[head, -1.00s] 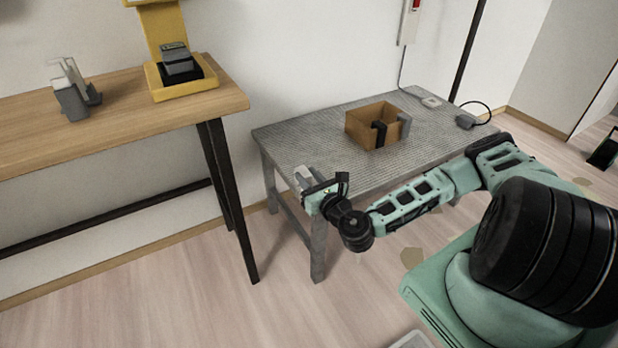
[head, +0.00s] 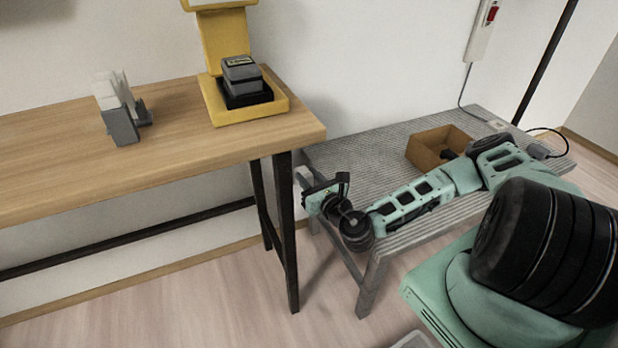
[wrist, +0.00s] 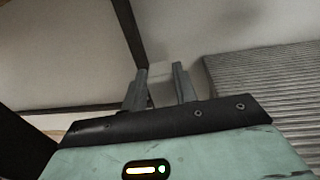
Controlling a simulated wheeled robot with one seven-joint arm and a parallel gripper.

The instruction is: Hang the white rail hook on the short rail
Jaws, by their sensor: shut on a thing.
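My gripper (head: 307,183) is at the end of my outstretched arm in the head view, near the left end of the grey ribbed table. It is shut on a small whitish thing (head: 304,173), which looks like the white rail hook, though its shape is mostly hidden. In the wrist view, the pale hook (wrist: 161,94) shows between the two grey fingers (wrist: 160,88). I cannot make out a short rail in either view.
A wooden table (head: 50,170) stands at left, bearing a grey-and-white device (head: 120,110) and a yellow stand (head: 222,45) with a grey block (head: 243,75). The grey ribbed table (head: 350,150) carries an open brown box (head: 428,150), partly behind my arm. Floor at front left is clear.

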